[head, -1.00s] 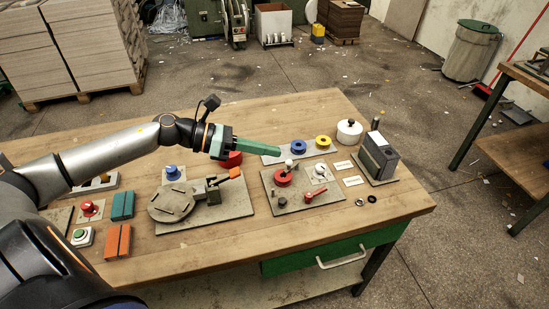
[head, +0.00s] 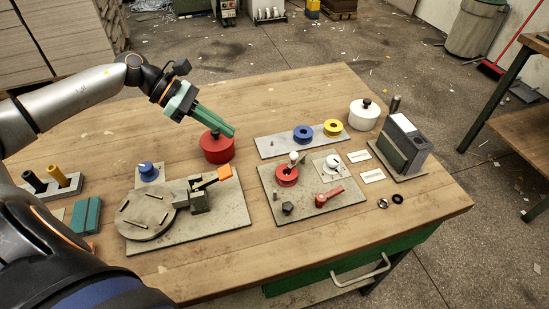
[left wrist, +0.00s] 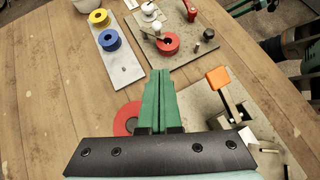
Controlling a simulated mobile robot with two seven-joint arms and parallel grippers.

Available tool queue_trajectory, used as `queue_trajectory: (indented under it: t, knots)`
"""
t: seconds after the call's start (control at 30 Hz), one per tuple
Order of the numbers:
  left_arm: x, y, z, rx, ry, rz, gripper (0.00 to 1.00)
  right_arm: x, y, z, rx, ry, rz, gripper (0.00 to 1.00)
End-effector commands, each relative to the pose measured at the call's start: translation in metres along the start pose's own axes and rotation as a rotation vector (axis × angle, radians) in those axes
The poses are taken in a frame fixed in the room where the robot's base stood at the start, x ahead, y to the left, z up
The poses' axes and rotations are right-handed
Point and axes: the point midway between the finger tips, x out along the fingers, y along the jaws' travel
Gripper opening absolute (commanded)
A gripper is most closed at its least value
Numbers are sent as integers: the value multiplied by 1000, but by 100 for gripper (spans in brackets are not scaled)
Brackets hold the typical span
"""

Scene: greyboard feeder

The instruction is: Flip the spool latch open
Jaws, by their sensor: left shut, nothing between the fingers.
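A red spool (head: 287,176) sits on a grey board (head: 268,192) right of the table's middle. A small arm with a pale ball knob (head: 294,157) stands at the spool's far edge. It looks like the spool latch, but I cannot tell its exact position. In the left wrist view the red spool (left wrist: 167,43) and the pale knob (left wrist: 157,27) lie beyond my fingertips. My left gripper (head: 231,131) is shut and empty, its green fingers above the red lidded pot (head: 217,152), apart from the spool. The fingers also show in the left wrist view (left wrist: 160,76). My right gripper is out of view.
The same board carries a red lever (head: 325,197) and a white dial (head: 331,166). A strip with blue (head: 303,133) and yellow (head: 333,127) spools lies behind it. An orange-tipped lever (head: 224,173) stands on the left board. A grey block (head: 403,145) stands at right.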

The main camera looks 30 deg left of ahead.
Motion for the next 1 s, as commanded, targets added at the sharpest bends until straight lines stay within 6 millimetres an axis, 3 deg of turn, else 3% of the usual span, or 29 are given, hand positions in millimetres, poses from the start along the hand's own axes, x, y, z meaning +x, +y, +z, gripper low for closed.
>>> queue_trajectory:
  t: [0.57, 0.77, 1.0]
  knots:
    - [10, 0, -3, -2, -4, 0, 0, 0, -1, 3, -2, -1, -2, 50]
    - [41, 0, 0, 0, -8, -1, 0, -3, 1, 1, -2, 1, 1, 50]
    - [92, 0, 0, 0, -7, -1, 0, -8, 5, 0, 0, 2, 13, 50]
